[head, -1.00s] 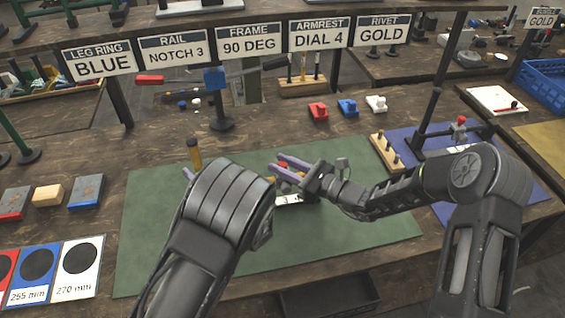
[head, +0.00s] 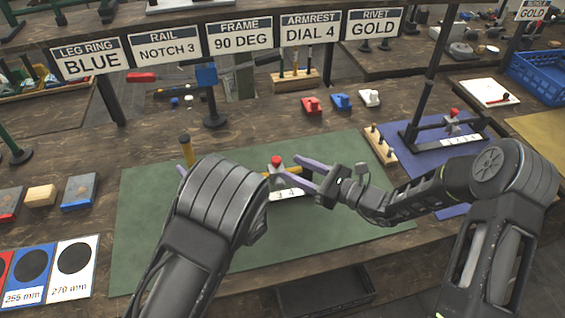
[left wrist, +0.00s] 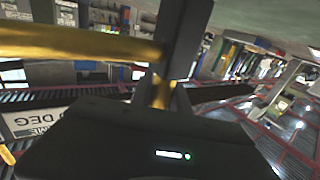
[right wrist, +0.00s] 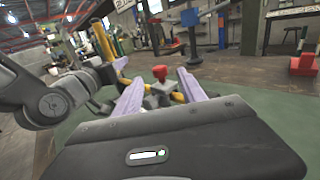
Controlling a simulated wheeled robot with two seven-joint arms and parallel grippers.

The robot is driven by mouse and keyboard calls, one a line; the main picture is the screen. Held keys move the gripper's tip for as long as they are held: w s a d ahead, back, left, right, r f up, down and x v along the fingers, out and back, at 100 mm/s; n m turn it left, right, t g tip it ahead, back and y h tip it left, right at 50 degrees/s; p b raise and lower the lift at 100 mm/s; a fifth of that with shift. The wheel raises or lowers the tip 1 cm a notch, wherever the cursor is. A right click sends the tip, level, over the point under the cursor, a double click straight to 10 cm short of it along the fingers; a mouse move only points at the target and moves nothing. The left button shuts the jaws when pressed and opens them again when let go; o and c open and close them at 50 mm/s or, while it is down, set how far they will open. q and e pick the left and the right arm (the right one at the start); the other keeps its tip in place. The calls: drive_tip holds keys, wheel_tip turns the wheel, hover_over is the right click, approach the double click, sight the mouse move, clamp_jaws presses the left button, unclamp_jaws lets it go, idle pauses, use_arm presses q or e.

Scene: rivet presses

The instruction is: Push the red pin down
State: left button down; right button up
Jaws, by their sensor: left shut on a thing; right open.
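A red pin (head: 277,160) stands upright on a small grey press with a number strip (head: 284,194) on the green mat. It also shows between and beyond my right fingers in the right wrist view (right wrist: 160,73). My right gripper (head: 291,171) is open, its purple fingers just right of the pin; I cannot tell whether they touch it. My left gripper (head: 184,168) is mostly hidden behind my left arm. It is shut on a yellow tube (head: 186,151) with a dark top, seen large in the left wrist view (left wrist: 75,42).
A second press with a red pin (head: 454,113) stands on the blue mat (head: 440,168) at right. A wooden peg block (head: 381,146) stands between. Red, blue and white small parts (head: 340,101) lie behind. The green mat's front (head: 330,230) is clear.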

drive_tip(key=v, duration=0.5)
drive_tip(key=shift+s+d, duration=0.15)
drive_tip(key=shift+d, duration=0.05)
use_arm(q)
drive_tip(key=c, duration=1.2)
unclamp_jaws()
drive_tip(key=shift+o, duration=0.2)
drive_tip(key=v, duration=1.2)
